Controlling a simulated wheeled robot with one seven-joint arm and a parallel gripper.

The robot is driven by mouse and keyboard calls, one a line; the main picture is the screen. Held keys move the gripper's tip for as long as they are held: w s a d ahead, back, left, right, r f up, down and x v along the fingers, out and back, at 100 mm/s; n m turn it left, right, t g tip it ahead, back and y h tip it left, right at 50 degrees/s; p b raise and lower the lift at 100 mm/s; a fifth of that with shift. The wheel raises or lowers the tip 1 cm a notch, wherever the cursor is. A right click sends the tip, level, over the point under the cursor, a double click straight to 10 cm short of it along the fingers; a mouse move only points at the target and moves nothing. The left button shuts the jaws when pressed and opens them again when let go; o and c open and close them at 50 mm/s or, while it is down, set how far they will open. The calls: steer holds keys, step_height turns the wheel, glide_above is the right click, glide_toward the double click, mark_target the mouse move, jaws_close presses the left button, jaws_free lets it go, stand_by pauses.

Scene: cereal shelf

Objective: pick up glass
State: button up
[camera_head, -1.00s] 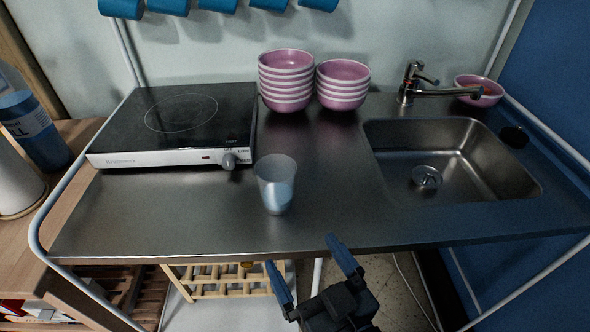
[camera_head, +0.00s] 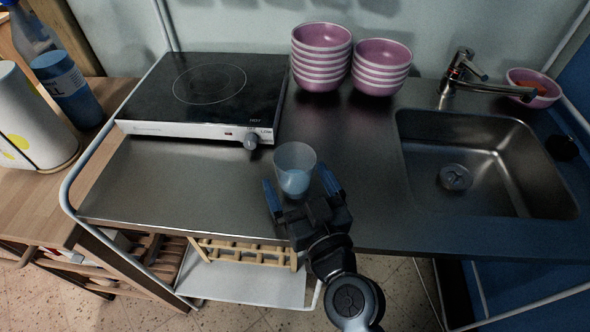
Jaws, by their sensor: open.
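A translucent, bluish-white glass (camera_head: 296,168) stands upright on the steel counter (camera_head: 185,190), in front of the hotplate's knob. My gripper (camera_head: 301,189) is open and comes in from the front edge of the counter. Its two blue-tipped fingers point at the glass. The left finger lies at the glass's lower left and the right finger at its right. I cannot tell whether either finger touches the glass or how far they reach around it.
A hotplate (camera_head: 205,95) stands behind left of the glass. Two stacks of pink bowls (camera_head: 320,58) (camera_head: 381,68) stand at the back. A sink (camera_head: 480,165) with a faucet (camera_head: 462,78) is at the right. The counter to the left of the glass is clear.

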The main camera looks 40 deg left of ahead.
steer(key=shift+w+a, duration=0.1)
steer(key=shift+a, duration=0.1)
steer(key=shift+c, duration=0.5)
steer(key=c, duration=1)
steer(key=shift+c, duration=0.6)
steer(key=shift+r, duration=0.2)
steer(key=shift+d, duration=0.1)
steer(key=b+v, duration=0.6)
steer(key=v, duration=1.1)
steer(key=shift+d, duration=0.35)
